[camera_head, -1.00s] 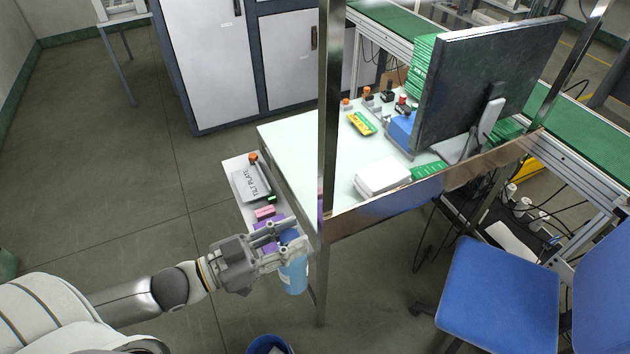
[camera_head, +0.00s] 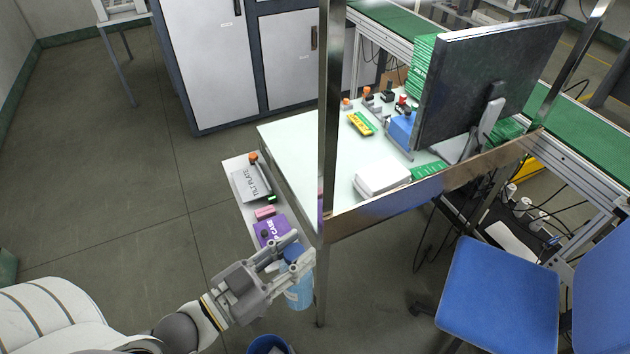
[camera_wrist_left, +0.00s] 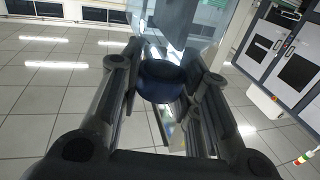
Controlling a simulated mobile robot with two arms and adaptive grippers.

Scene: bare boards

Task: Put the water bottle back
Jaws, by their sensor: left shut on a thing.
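The water bottle (camera_head: 300,294) is light blue with a darker blue cap, upright in the head view near the bottom middle. My left gripper (camera_head: 292,262) is shut on it near its top, and the fingers partly cover it. In the left wrist view the dark blue cap (camera_wrist_left: 161,80) sits between the two fingers of my left gripper (camera_wrist_left: 165,95). The bottle hangs over the floor, just in front of the side shelf's near end. My right gripper is in neither view.
A narrow side shelf (camera_head: 235,165) holds a grey plate (camera_head: 252,184), a pink block (camera_head: 265,213) and a purple case (camera_head: 268,231). A metal post (camera_head: 328,120) stands right of the bottle. A blue bin (camera_head: 268,344) is below; a blue chair (camera_head: 500,295) is at right.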

